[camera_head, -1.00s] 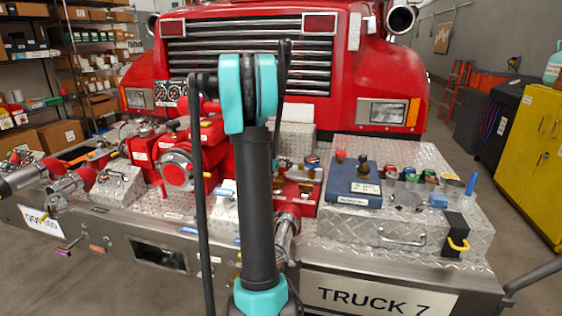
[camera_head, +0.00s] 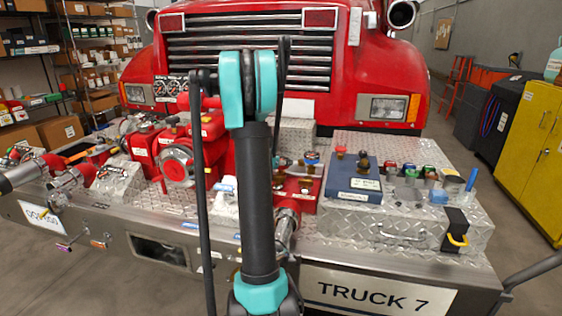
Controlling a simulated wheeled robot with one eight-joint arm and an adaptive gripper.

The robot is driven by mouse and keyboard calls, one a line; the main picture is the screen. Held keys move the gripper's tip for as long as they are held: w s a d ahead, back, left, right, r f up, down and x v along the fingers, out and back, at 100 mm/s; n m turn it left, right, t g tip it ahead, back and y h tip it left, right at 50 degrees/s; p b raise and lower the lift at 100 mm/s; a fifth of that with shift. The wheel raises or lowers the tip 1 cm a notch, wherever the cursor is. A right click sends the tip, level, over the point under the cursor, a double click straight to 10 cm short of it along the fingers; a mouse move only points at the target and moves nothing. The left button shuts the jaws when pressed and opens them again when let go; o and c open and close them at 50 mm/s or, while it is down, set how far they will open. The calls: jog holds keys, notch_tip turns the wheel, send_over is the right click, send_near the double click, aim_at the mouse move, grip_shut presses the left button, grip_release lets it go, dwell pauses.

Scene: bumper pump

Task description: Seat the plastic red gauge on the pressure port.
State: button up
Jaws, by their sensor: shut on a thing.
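My gripper is hidden behind my own upright arm, so I cannot see its jaws or what they hold. A small red-topped piece on a brass stem (camera_head: 340,151) stands on the blue box (camera_head: 352,183); I cannot tell whether it is the plastic red gauge. A dark-topped piece (camera_head: 363,156) stands beside it. A blue-topped piece (camera_head: 311,157) stands over the red block (camera_head: 303,198), just right of my arm. I cannot pick out the pressure port for sure; part of the pump is behind my arm.
The diamond-plate bumper deck (camera_head: 345,221) carries the blue box and several small coloured parts at right. A black holder with a yellow hook (camera_head: 457,230) is at its right edge. Red pump bodies (camera_head: 178,163) crowd the left. The truck grille (camera_head: 235,50) stands behind.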

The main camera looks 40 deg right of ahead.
jog(key=o, duration=1.7)
jog(key=shift+c, duration=0.2)
jog(key=shift+a, duration=0.1)
jog(key=v, duration=1.1)
jog(key=shift+s+a, duration=0.25)
jog(key=shift+a, duration=0.1)
